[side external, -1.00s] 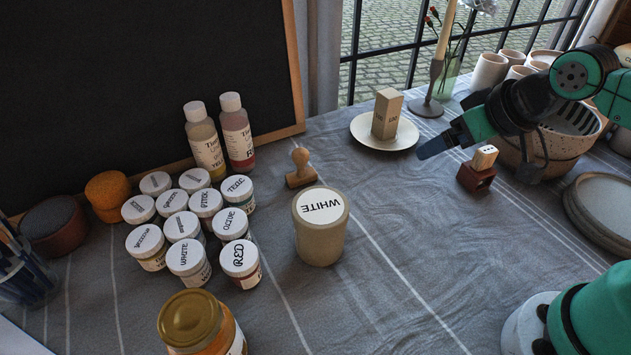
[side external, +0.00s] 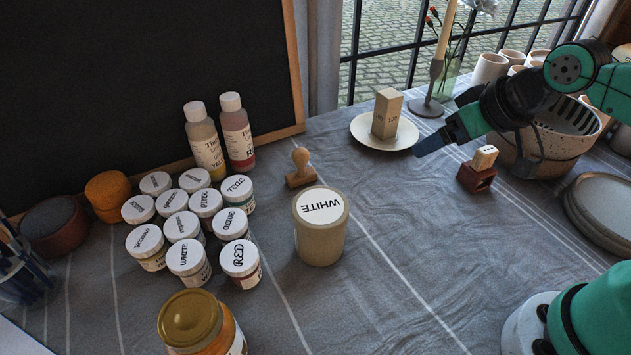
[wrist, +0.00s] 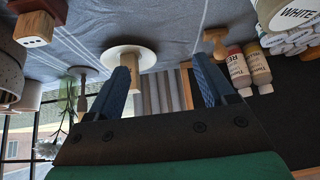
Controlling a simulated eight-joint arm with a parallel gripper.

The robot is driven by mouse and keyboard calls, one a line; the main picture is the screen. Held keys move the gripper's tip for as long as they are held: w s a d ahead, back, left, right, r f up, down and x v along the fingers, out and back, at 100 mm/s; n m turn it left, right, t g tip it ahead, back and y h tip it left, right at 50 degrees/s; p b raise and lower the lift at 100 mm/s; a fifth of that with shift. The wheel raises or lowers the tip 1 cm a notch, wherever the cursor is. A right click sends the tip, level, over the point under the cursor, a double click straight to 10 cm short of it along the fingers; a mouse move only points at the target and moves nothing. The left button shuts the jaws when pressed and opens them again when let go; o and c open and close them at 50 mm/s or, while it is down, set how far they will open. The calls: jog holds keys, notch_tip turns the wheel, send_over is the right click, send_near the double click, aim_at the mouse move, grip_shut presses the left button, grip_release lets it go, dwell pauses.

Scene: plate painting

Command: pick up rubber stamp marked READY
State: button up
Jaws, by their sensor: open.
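A wooden stamp with a round knob handle (side external: 301,167) stands upright on the cloth behind the WHITE jar; it also shows in the wrist view (wrist: 215,41). I see no legible READY marking on it. My gripper (side external: 425,148) is open and empty, above the cloth to the right of the stamp and well apart from it. In the wrist view my gripper (wrist: 165,72) has its two blue fingers spread. A dark red block with a dotted pale top (side external: 477,171) sits right of the gripper.
A cream plate (side external: 362,135) carries a wooden block (side external: 387,113) close to my gripper. The WHITE jar (side external: 320,235), two paint bottles (side external: 205,150) (side external: 237,140) and several small paint jars are at left and centre.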

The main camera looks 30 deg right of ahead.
jog(key=w+a+f+n+g+y, duration=0.1)
jog(key=w+a+n+y, duration=0.35)
jog(key=w, duration=0.45)
jog(key=n+y, duration=0.4)
jog(key=y, duration=0.2)
send_near(302, 167)
jog(key=w+a, duration=0.2)
jog(key=shift+w+a+r+g, duration=0.15)
jog(key=shift+w+g, duration=0.15)
jog(key=shift+w, duration=0.1)
jog(key=shift+w+a+f+n+y, duration=0.15)
jog(key=shift+f+n+y, duration=0.45)
jog(key=shift+n+y, duration=0.05)
jog(key=shift+x, duration=2.8)
grip_shut()
